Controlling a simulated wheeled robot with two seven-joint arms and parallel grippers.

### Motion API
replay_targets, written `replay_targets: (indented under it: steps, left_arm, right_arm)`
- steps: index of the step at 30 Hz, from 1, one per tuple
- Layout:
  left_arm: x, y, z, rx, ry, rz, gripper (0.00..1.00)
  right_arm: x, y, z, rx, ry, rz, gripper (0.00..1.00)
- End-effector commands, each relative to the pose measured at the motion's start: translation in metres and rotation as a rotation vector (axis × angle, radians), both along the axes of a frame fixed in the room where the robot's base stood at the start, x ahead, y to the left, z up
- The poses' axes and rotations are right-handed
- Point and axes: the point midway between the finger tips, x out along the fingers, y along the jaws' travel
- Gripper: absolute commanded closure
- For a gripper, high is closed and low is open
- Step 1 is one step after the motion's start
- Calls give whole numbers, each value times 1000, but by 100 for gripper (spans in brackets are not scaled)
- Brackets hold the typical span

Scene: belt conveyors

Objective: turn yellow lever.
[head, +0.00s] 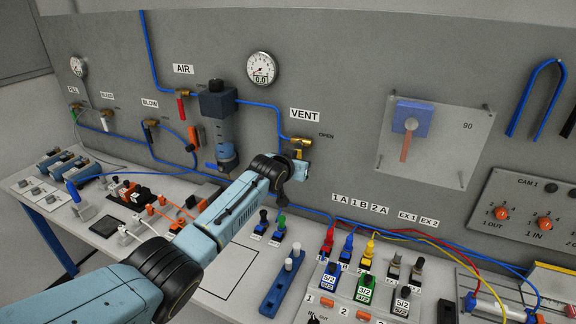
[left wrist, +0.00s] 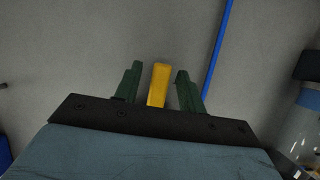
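The yellow lever (left wrist: 158,86) stands between the two green fingers of my left gripper (left wrist: 159,68) in the left wrist view. The fingers are spread, with a visible gap to the lever on both sides. In the head view the brass and yellow valve (head: 301,142) sits on the grey wall panel under the VENT label. My left gripper (head: 297,167) is right below it, and the lever there is largely hidden by the gripper. My right gripper is in neither view.
A blue hose (head: 268,104) runs to the valve from a dark filter unit (head: 217,104) at its left. A gauge (head: 262,68) is above. Below, the bench holds colored plug connectors (head: 347,246) and a blue block (head: 281,288). A clear plate (head: 436,140) is mounted right.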

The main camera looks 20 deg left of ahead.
Motion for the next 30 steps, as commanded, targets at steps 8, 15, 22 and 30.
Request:
replay_targets:
  steps: [8, 15, 22, 30]
  left_arm:
    - [-24, 5, 11, 0, -3, 0, 60]
    - [-51, 9, 22, 0, -3, 0, 60]
    - [-80, 13, 34, 0, -3, 0, 60]
    - [-109, 18, 46, 1, -2, 1, 60]
  right_arm:
    - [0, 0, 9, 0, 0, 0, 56]
    - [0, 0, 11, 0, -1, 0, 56]
    - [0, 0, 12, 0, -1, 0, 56]
    - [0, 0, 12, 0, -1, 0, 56]
